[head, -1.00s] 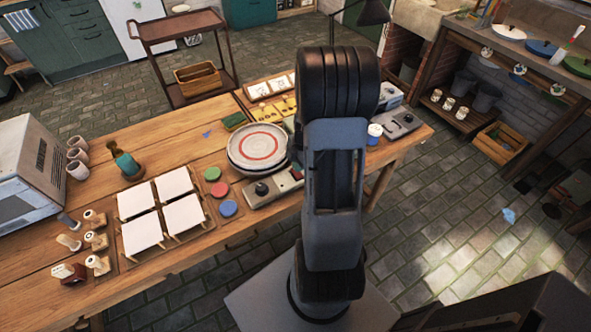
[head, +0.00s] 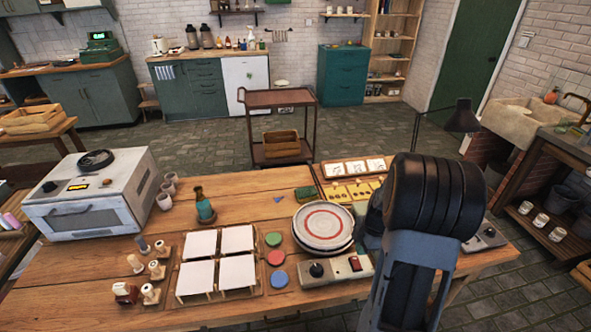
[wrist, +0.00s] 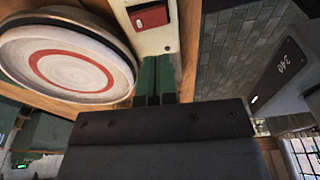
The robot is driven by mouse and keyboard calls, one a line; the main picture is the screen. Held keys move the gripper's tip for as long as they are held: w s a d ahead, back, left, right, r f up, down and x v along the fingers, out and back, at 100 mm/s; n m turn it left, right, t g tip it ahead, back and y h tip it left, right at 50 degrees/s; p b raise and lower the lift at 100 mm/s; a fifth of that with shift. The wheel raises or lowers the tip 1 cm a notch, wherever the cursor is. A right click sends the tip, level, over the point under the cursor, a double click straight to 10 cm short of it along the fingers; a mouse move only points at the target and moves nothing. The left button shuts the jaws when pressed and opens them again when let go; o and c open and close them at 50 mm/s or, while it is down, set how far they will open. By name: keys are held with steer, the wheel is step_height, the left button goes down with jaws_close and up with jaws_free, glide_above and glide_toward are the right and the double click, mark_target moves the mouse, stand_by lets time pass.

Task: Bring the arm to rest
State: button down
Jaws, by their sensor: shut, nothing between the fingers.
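My arm (head: 418,250) stands folded in front of the table's right side in the head view, and it hides my gripper there. In the wrist view my gripper (wrist: 158,78) shows as two dark green fingers side by side, shut and empty. The plate with a red ring (head: 323,222) sits on the wheel unit, left of my arm. It also shows in the wrist view (wrist: 70,65), left of the fingers. The wheel unit's red switch (head: 355,264) shows just above the fingertips in the wrist view (wrist: 152,17).
The wooden table (head: 130,255) holds white tiles (head: 237,239), three coloured discs (head: 276,258), stamps, a green bottle (head: 204,206) and an oven (head: 90,192). A black lamp (head: 462,118) stands behind my arm. A brown trolley (head: 280,98) stands beyond the table.

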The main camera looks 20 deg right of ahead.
steer(key=shift+s+m, duration=0.1)
steer(key=shift+m, duration=1.1)
steer(key=shift+s+a+f+m, duration=0.1)
steer(key=shift+s+m, duration=0.05)
steer(key=shift+m, duration=0.4)
steer(key=shift+s+a+f+m, duration=0.1)
steer(key=shift+s+m, duration=0.05)
steer(key=shift+m, duration=0.4)
steer(key=s+a+r+m+t+h, duration=0.1)
steer(key=s+a+r+m+t, duration=0.1)
steer(key=a+r+m, duration=0.4)
steer(key=s+a+r+m+t, duration=0.1)
steer(key=s+a+r+m, duration=0.3)
steer(key=a+r, duration=0.7)
steer(key=shift+a+r+m+t+h, duration=0.3)
steer(key=shift+a+m+t+h, duration=0.1)
steer(key=shift+m, duration=0.5)
